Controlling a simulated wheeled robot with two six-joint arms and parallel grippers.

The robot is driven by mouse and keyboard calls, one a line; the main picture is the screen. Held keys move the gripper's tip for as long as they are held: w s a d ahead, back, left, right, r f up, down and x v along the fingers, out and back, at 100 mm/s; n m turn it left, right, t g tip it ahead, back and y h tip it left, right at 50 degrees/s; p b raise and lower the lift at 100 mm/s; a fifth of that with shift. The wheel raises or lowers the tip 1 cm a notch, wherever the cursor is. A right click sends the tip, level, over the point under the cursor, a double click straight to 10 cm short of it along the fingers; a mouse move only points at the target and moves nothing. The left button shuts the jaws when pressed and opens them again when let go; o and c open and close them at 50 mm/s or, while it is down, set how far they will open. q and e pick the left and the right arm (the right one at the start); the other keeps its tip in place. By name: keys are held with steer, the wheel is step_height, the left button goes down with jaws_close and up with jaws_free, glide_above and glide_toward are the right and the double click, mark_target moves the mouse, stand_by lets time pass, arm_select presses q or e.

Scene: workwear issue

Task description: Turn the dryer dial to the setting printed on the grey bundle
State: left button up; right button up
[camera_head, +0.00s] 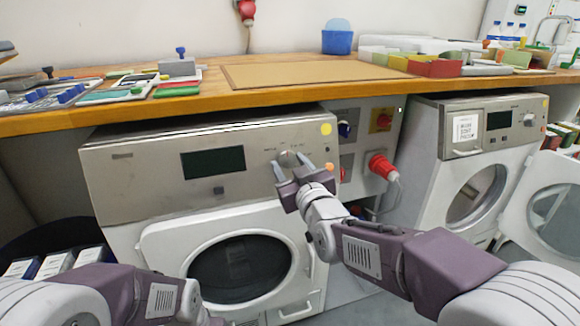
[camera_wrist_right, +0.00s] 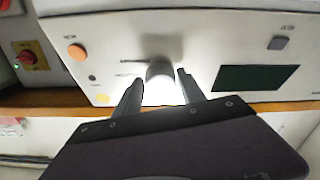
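The dryer dial (camera_head: 289,159) is a round pale knob on the silver control panel of the left machine (camera_head: 130,190). My right gripper (camera_head: 292,170) is at this dial, its two fingers apart on either side of it. In the right wrist view the dial (camera_wrist_right: 160,72) lies between the open fingertips (camera_wrist_right: 159,80), with a narrow gap showing at each side. Labels around the dial are too small to read. I cannot pick out the grey bundle for certain, and no printed setting is readable. My left arm shows at bottom left; its gripper is out of frame.
The wooden counter (camera_head: 240,97) overhangs the panel from above. A second machine (camera_head: 425,170) with an open round door (camera_head: 552,212) stands at right. A red plug (camera_head: 380,165) sticks out between the machines. Several folders and trays lie on the counter.

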steer(key=c, duration=0.8)
steer(key=m, duration=0.2)
steer(key=m+h+p, duration=0.1)
steer(key=m+p, duration=0.1)
steer(key=m, duration=0.1)
steer(key=shift+s+a+r+m+h, duration=0.1)
steer(key=shift+a+r+m+h, duration=0.1)
steer(key=shift+a+m+h, duration=0.15)
steer(key=shift+m+h+p, duration=1.05)
steer(key=shift+m+p, duration=0.5)
steer(key=shift+m, duration=0.8)
steer(key=shift+f+m, duration=0.1)
steer(key=shift+m, duration=0.2)
steer(key=o, duration=1.4)
steer(key=shift+c, duration=0.2)
